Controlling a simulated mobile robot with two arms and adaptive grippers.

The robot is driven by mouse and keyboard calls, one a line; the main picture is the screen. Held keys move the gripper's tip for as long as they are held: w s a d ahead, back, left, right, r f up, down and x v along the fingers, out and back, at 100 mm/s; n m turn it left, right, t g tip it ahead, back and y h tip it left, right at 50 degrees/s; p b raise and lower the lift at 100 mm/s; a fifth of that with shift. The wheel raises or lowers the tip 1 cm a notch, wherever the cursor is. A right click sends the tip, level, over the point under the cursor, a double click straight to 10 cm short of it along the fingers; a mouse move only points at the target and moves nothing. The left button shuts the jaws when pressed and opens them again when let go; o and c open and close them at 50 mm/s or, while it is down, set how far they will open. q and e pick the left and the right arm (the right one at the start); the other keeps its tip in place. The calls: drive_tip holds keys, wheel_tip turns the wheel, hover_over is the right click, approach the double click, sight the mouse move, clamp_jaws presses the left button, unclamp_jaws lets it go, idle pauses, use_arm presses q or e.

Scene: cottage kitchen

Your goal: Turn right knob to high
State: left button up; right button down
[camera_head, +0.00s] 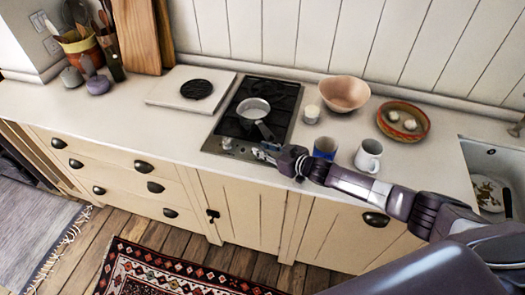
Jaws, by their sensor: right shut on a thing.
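A black two-burner cooktop (283,98) with a metal front panel is set into the pale countertop. One knob (227,143) shows at the left of its front panel. My right arm reaches in from the lower right. My right gripper (262,153) is at the right end of the front panel and shut on the right knob, which its fingers mostly hide. The knob's setting cannot be read. My left gripper is not in view.
A saucepan (254,108) stands on the cooktop, its handle toward my right gripper. A blue cup (325,148) and a white mug (368,156) stand close to my right arm. A pink bowl (344,93) and an orange dish (403,107) are behind.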

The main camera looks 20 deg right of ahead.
drive_tip(key=shift+w+d+n+g+y+b, duration=0.2)
drive_tip(key=shift+n+g+y+b, duration=0.3)
drive_tip(key=shift+n+y+b, duration=0.4)
drive_tip(key=shift+r, duration=0.1)
drive_tip(key=c, duration=1.7)
unclamp_jaws()
drive_tip(key=shift+s, duration=0.1)
drive_tip(key=shift+o, duration=0.2)
drive_tip(key=shift+s, duration=0.1)
drive_tip(key=v, duration=1.2)
drive_tip(key=shift+d, duration=0.15)
